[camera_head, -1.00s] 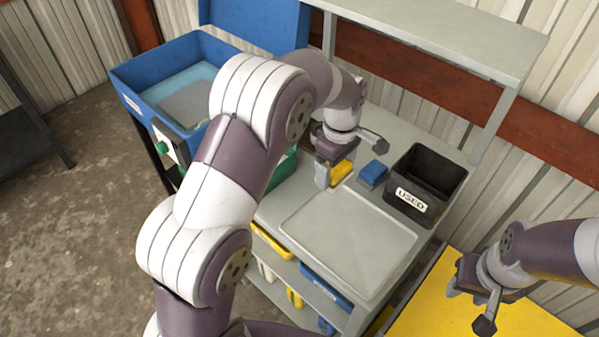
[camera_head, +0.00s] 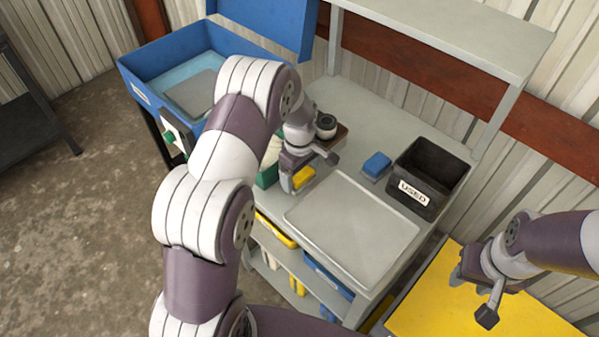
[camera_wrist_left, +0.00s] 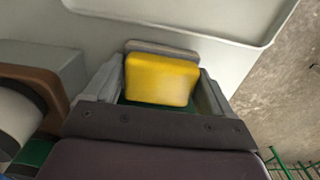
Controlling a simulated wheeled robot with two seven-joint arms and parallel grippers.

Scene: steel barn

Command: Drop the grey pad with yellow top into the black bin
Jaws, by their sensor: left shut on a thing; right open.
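My left gripper (camera_head: 296,182) is shut on the grey pad with yellow top (camera_head: 303,177). In the left wrist view the pad (camera_wrist_left: 162,79) sits between the two fingers, its yellow face showing and a grey edge behind it. The gripper is left of the grey tray, beside a green container; the pad's height above the bench is hard to tell. The black bin (camera_head: 408,201), labelled USED, stands open at the right of the bench, apart from the gripper. My right gripper (camera_head: 474,282) is open and empty over a yellow surface.
A grey tray (camera_head: 350,228) lies bare at the bench front. A blue block (camera_head: 376,164) sits between the tray and the bin. A brown-based round item (camera_head: 328,128) stands behind the left gripper. A blue crate (camera_head: 150,95) is at the left; a shelf (camera_head: 440,30) overhangs the back.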

